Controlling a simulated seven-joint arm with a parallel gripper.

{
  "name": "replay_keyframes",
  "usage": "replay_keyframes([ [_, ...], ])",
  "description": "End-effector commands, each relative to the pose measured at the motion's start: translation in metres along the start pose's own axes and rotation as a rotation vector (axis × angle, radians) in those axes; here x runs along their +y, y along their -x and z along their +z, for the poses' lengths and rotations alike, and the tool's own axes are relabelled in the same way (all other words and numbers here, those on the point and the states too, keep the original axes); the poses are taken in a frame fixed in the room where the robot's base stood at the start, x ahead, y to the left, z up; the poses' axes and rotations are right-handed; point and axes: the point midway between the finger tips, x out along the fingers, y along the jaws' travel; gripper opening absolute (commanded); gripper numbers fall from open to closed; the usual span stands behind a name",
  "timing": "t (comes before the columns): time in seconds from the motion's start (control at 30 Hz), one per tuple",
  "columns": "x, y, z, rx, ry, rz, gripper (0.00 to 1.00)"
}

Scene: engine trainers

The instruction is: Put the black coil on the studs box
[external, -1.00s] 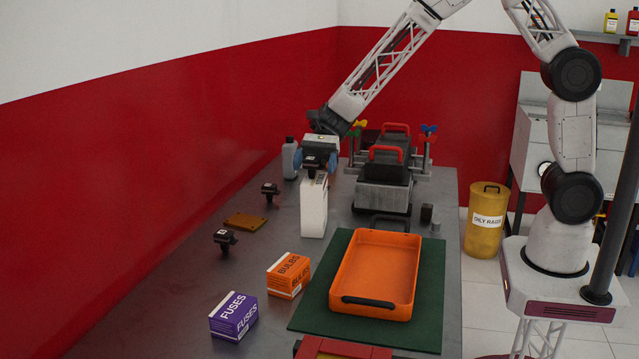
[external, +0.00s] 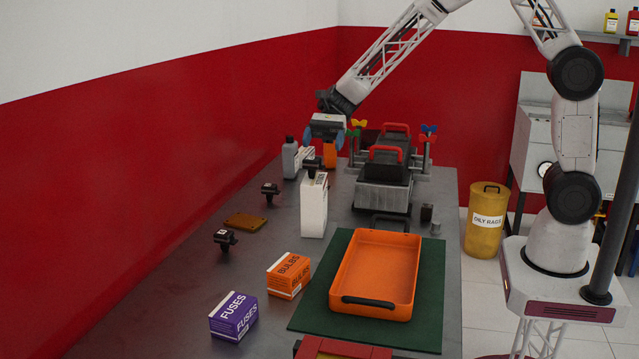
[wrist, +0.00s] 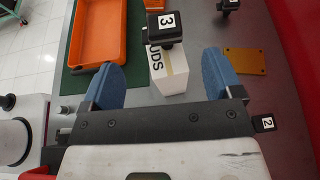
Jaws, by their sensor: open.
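The black coil (external: 312,163), marked 3 in the wrist view (wrist: 166,28), sits on top of the white studs box (external: 314,208). The box stands upright on the bench, and part of its lettering shows in the wrist view (wrist: 170,72). My gripper (external: 324,142) is open and empty, above and a little behind the coil. Its blue fingers (wrist: 161,78) are spread wide in the wrist view, with the box between them in the picture and the coil beyond the fingertips. They appear clear of the coil.
Two similar black parts (external: 270,190) (external: 225,238) lie left of the box near a brown plate (external: 245,221). A grey bottle (external: 290,158) stands behind. The engine block (external: 383,185) is close on the right. An orange tray (external: 350,268) and small cartons (external: 289,274) are in front.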

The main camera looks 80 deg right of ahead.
Motion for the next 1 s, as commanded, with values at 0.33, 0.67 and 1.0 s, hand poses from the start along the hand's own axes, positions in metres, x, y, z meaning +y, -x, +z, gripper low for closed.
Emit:
replay_keyframes([
  [0.33,0.0,0.028,0.0,0.0,0.001,0.0,0.85],
  [0.67,0.0,0.029,0.0,0.0,0.0,0.001,0.85],
  [1.0,0.0,0.029,0.0,0.0,0.0,0.001,0.85],
])
